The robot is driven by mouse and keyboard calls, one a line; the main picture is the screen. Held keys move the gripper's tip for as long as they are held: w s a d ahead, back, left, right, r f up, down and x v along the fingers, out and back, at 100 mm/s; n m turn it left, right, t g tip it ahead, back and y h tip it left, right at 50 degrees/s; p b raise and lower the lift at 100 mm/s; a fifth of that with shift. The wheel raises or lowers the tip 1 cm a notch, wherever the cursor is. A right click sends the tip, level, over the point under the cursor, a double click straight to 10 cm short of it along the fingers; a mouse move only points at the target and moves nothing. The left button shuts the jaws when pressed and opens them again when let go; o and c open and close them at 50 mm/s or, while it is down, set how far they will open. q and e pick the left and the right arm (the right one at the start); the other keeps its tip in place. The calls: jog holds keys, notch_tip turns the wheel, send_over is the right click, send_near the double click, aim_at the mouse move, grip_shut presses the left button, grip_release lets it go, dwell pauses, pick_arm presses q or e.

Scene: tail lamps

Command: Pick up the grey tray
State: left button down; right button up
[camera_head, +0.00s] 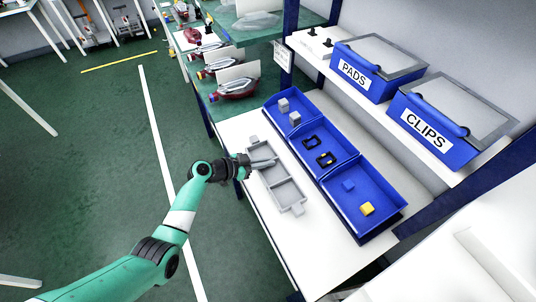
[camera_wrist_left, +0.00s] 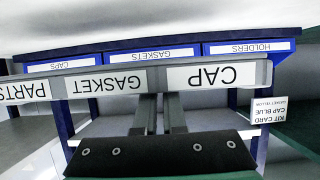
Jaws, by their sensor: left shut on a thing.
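The grey tray (camera_head: 284,189) is a long, shallow tray with compartments and end tabs, at the left side of the white table (camera_head: 318,243). My left gripper (camera_head: 247,161) reaches it from the left and is shut on its near long wall. In the left wrist view the fingers (camera_wrist_left: 158,112) meet the tray's wall (camera_wrist_left: 155,78), which carries upside-down labels PARTS, GASKET and CAP. Whether the tray touches the table is hard to tell. My right gripper is not in view.
Blue bins (camera_head: 373,220) stand right of the tray, holding grey, black, blue and yellow parts. Blue boxes marked PADS (camera_head: 352,76) and CLIPS (camera_head: 427,128) sit on the shelf above. Red lamps (camera_head: 234,90) lie on a green table behind.

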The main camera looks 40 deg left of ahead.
aim_at(263, 175)
pick_arm(q)
jog(key=s+r+p, duration=0.1)
jog(key=s+d+r+p, duration=0.1)
jog(key=r+p, duration=0.1)
jog(key=s+d+r+p, duration=0.1)
jog(key=r+p, duration=0.1)
jog(key=shift+s, duration=0.25)
jog(key=s+d+r+p, duration=0.2)
jog(key=s+d+p, duration=0.1)
jog(key=s+p, duration=0.2)
jog(key=shift+s+d, duration=0.25)
jog(key=shift+s, duration=0.6)
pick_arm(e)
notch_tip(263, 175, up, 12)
